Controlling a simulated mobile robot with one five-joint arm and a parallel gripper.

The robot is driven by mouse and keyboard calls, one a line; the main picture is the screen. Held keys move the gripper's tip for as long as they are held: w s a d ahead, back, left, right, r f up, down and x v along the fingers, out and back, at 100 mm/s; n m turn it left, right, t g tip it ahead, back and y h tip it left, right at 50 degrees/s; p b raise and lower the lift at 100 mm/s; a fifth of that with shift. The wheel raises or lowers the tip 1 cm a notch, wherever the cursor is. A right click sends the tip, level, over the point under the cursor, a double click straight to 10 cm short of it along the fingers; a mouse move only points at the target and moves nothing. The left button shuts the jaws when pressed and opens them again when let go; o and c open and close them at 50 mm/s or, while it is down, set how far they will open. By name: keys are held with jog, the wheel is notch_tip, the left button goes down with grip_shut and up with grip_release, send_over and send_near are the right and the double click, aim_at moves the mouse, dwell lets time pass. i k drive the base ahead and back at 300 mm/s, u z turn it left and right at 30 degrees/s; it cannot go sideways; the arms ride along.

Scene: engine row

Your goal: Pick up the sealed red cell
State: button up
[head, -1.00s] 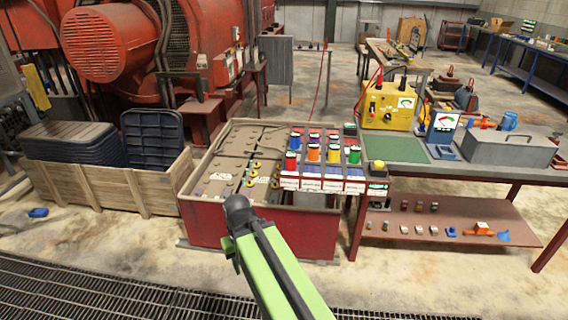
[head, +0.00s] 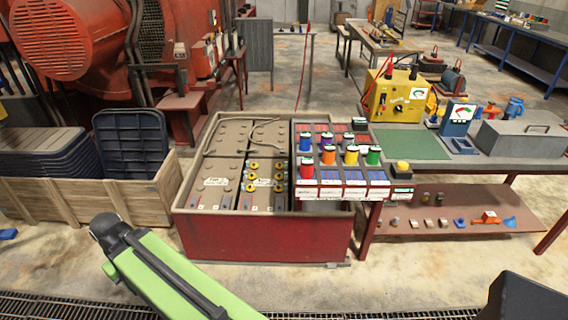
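A red cell (head: 306,168) stands upright at the front left of a rack (head: 346,192) with several coloured cells. A blue cell (head: 305,144) is just behind it, and an orange cell (head: 328,155) is to its right. Whether the red cell is sealed cannot be told at this size. My green arm link (head: 180,275) with a dark joint crosses the lower left, well apart from the rack. My gripper's fingers do not show.
A red-sided battery tub (head: 262,238) is left of and below the rack. A wooden crate (head: 90,200) of dark trays stands further left. A yellow meter box (head: 396,97) and a grey toolbox (head: 518,137) are on the bench at right. The front floor is open.

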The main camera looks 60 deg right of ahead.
aim_at(307, 162)
jog(key=z, duration=0.15)
jog(key=i, duration=1.05)
jog(key=z, duration=0.7)
jog(key=i, duration=0.65)
jog(key=z, duration=0.45)
